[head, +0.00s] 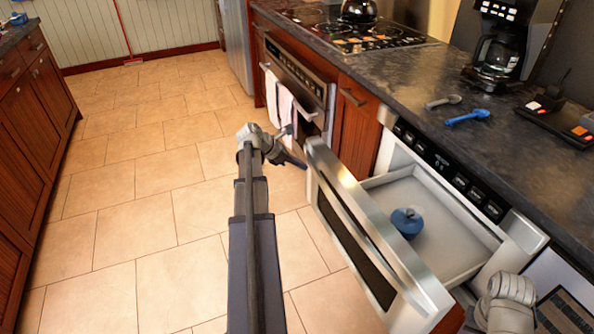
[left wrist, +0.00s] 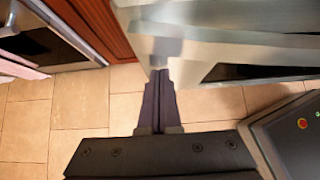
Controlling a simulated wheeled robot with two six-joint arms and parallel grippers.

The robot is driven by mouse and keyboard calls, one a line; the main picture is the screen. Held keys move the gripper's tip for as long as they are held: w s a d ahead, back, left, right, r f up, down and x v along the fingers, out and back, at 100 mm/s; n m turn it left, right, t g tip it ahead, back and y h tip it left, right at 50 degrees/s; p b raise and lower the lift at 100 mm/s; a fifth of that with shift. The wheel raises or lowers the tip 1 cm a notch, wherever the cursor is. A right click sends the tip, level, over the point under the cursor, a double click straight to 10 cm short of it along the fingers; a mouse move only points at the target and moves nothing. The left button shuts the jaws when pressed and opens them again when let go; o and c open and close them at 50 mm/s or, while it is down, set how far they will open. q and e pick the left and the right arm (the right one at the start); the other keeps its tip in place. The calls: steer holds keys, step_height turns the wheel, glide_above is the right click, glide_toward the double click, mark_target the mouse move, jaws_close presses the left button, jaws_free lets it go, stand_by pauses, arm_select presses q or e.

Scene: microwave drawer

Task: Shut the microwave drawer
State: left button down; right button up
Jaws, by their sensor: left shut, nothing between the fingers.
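The microwave drawer (head: 365,245) is pulled out from under the counter, its steel front with a long handle and dark window standing well away from the cabinet. A blue lidded pot (head: 407,222) sits inside it. My left gripper (head: 300,162) is shut and empty, at the far left end of the drawer front, on the floor side. In the left wrist view its closed fingers (left wrist: 160,75) point at the end of the steel drawer front (left wrist: 235,25); I cannot tell whether they touch it. My right gripper is out of view; only part of my right arm shows.
The control panel (head: 450,170) is above the drawer opening. An oven (head: 297,85) with hanging towels (head: 279,102) is farther left. The tiled floor (head: 150,220) is clear.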

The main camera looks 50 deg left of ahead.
arm_select(q)
steer(key=w+d, duration=0.4)
steer(key=w, duration=0.9)
steer(key=w+d, duration=0.5)
steer(key=w, duration=0.7)
steer(key=shift+w+d, duration=0.15)
steer(key=shift+w, duration=0.3)
steer(key=shift+r, duration=0.1)
steer(key=s+a+r+p, duration=0.4)
steer(key=s+r+p, duration=0.2)
steer(key=s, duration=0.5)
steer(key=shift+r+p, duration=0.4)
steer(key=shift+p, duration=0.15)
steer(key=shift+d, duration=0.15)
